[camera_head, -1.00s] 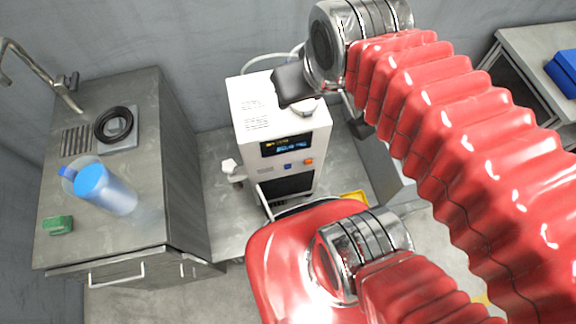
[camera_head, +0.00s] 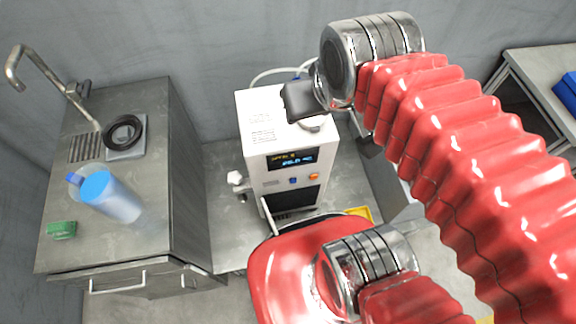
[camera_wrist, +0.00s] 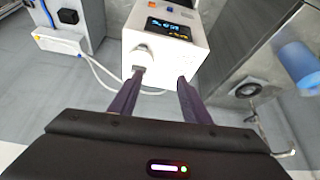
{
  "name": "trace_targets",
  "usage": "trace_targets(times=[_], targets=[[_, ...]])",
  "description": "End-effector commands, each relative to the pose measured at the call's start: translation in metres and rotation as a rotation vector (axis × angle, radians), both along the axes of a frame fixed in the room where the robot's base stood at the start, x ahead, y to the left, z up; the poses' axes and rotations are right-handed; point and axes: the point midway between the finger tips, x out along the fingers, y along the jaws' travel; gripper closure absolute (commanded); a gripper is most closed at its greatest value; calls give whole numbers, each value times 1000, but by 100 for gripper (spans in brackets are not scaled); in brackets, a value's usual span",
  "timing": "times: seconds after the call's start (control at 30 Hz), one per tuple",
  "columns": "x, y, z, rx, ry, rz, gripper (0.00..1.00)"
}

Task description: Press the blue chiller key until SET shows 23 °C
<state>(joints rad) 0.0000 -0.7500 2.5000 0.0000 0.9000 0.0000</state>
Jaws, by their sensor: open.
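The white chiller (camera_head: 256,138) stands on the floor platform against the wall in the head view. Its front carries a dark display (camera_head: 291,159) with a yellow line above a blue line; I cannot read the digits surely. Below the display are a blue key (camera_head: 293,181) and an orange key (camera_head: 314,177). In the wrist view the chiller (camera_wrist: 196,44) appears turned round, its display (camera_wrist: 169,29) near the top. My gripper (camera_wrist: 160,78) is open and empty, its two dark fingers pointing toward the chiller's top.
A pale hose (camera_head: 268,74) runs behind the chiller. Another bench (camera_head: 540,62) stands at far right.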

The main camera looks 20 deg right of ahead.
Motion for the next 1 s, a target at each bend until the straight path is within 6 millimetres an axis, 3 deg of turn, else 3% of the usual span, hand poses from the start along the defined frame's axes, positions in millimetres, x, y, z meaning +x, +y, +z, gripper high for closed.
trace_targets(times=[0.23, 0.83, 1.0], targets=[[0, 0, 0, 0, 0, 0, 57], [0, 0, 0, 0, 0, 0, 99], [0, 0, 0, 0, 0, 0, 100]])
